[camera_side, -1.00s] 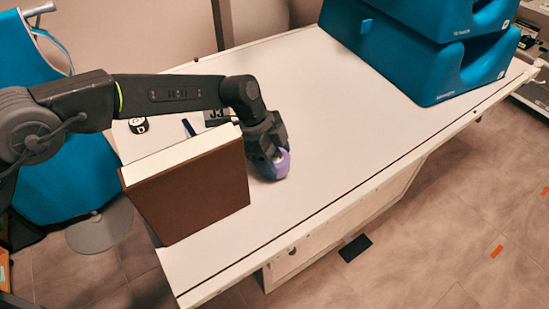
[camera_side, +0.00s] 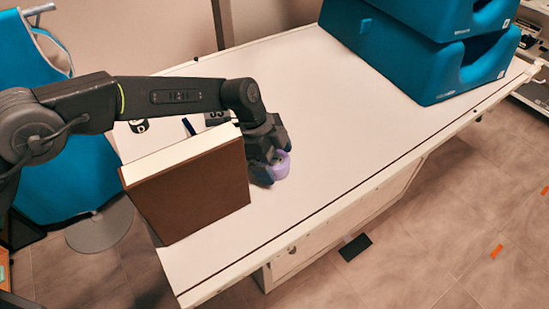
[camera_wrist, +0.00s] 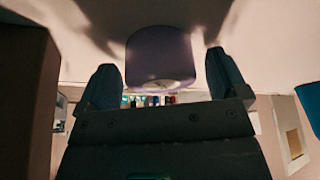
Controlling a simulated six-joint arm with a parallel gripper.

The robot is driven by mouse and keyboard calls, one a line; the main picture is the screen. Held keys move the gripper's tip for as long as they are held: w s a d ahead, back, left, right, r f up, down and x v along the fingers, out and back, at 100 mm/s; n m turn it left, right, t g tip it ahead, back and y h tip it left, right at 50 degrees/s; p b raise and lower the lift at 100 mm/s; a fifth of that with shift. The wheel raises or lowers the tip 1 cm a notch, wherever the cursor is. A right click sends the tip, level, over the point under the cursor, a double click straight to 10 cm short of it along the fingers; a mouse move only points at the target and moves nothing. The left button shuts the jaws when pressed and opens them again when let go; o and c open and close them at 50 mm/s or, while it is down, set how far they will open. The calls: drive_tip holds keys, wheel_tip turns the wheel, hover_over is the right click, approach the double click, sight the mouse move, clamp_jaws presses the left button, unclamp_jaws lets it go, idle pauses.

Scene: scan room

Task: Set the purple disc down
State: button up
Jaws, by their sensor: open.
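The purple disc (camera_side: 282,166) is a short, thick cylinder at the near middle of the white table, and it appears to rest on the tabletop. My gripper (camera_side: 270,172) is down at the disc in the side view, hiding its left part. In the wrist view the disc (camera_wrist: 160,58) sits between the two fingers of my gripper (camera_wrist: 163,75). The fingers are spread, with a gap showing on each side of the disc.
A brown box with a white top (camera_side: 190,190) stands close left of my gripper. Behind it are a small black-and-white item (camera_side: 138,126) and a dark labelled block (camera_side: 215,118). Large blue cushions (camera_side: 420,50) fill the far right. The white table (camera_side: 340,130) is clear between.

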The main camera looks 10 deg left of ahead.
drive_tip(key=v, duration=1.2)
drive_tip(key=shift+r, duration=0.1)
drive_tip(key=s+a+r+n+t+y, duration=0.1)
drive_tip(key=s+a+r+n+t, duration=0.1)
drive_tip(key=s+a+r+n, duration=0.6)
drive_tip(key=s+a+r+n+t+y, duration=0.1)
drive_tip(key=s+a+r+n+t, duration=0.15)
drive_tip(key=a+r, duration=0.7)
drive_tip(key=s+a+f+n+t+y, duration=0.1)
drive_tip(key=s+a+f+n, duration=0.2)
drive_tip(key=s+a+n, duration=0.2)
drive_tip(key=s+a+f+n+t+y, duration=0.1)
drive_tip(key=s+a+f+n, duration=0.3)
drive_tip(key=s+a, duration=0.4)
drive_tip(key=shift+s+a+n, duration=0.35)
drive_tip(key=shift+s+a, duration=0.05)
drive_tip(key=shift+s, duration=2.3)
drive_tip(key=shift+f, duration=0.15)
